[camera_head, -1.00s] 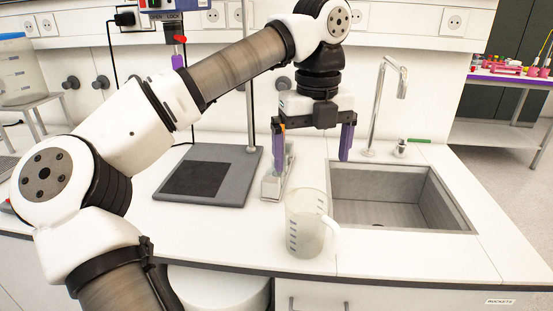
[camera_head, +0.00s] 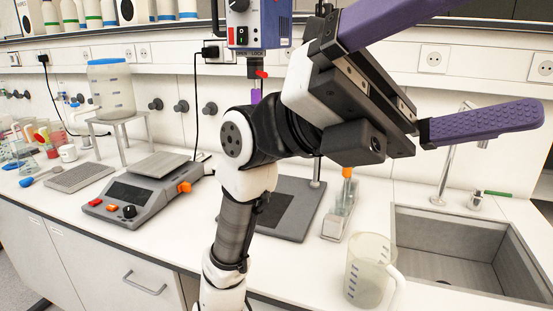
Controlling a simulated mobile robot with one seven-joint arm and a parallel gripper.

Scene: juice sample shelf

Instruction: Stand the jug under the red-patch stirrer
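The clear jug (camera_head: 366,262) with dark graduation marks stands upright on the white bench, left of the sink, its handle toward the right. The stirrer's blue motor head (camera_head: 283,28) hangs at the top, with a red lever and a purple piece below it. Small red marks show on its front; I cannot tell which is the patch. Its grey base plate (camera_head: 313,207) with a dark pad lies on the bench, partly hidden by my arm. My gripper (camera_head: 500,58) is open and empty, close to the camera, well above the jug; one purple fingertip is outside the picture.
The sink (camera_head: 450,283) with its tap is at the right. A small rack (camera_head: 334,226) with an orange-topped item stands between base plate and jug. A grey scale (camera_head: 130,213), a clear tank (camera_head: 110,90) on a stand and glassware are at the left.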

